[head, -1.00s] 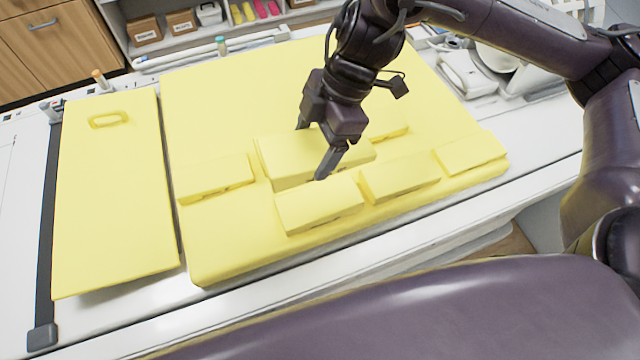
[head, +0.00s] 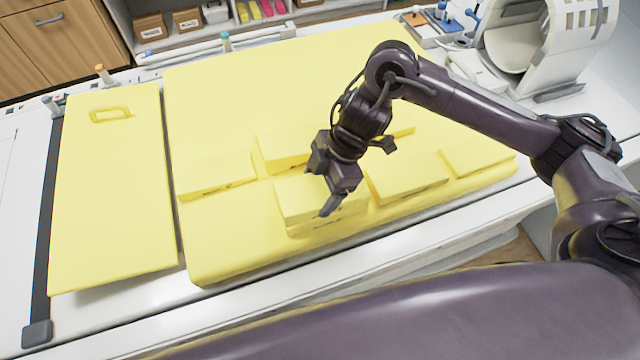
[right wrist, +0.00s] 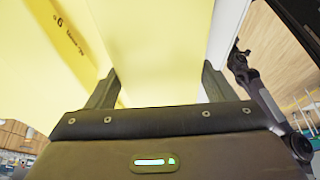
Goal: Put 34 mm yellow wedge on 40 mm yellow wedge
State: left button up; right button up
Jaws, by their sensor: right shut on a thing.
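My right gripper (head: 322,190) is shut on a yellow wedge (head: 293,198), taken as the 34 mm wedge, which also shows between the fingers in the right wrist view (right wrist: 155,50). In the head view the held wedge is over a front yellow wedge (head: 318,226), taken as the 40 mm wedge. Only a low strip of that lower wedge shows. The two look touching or nearly so, and I cannot tell whether any gap is left. The size marks are too small to read in the head view. My left gripper is not in view.
Other yellow wedges stand close by: one left (head: 215,178), one behind (head: 280,150), others right (head: 408,182) (head: 478,158). All are on a large yellow pad (head: 235,235). A yellow board with a handle slot (head: 110,200) lies left. A white ring-shaped device (head: 545,45) stands back right.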

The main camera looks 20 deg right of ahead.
jog(key=shift+f, duration=0.25)
jog(key=o, duration=1)
jog(key=shift+f, duration=0.1)
jog(key=shift+c, duration=0.2)
jog(key=shift+r, duration=0.25)
jog(key=p+v, duration=0.1)
jog(key=v, duration=1.1)
jog(key=shift+p, duration=0.3)
jog(key=shift+r, duration=0.1)
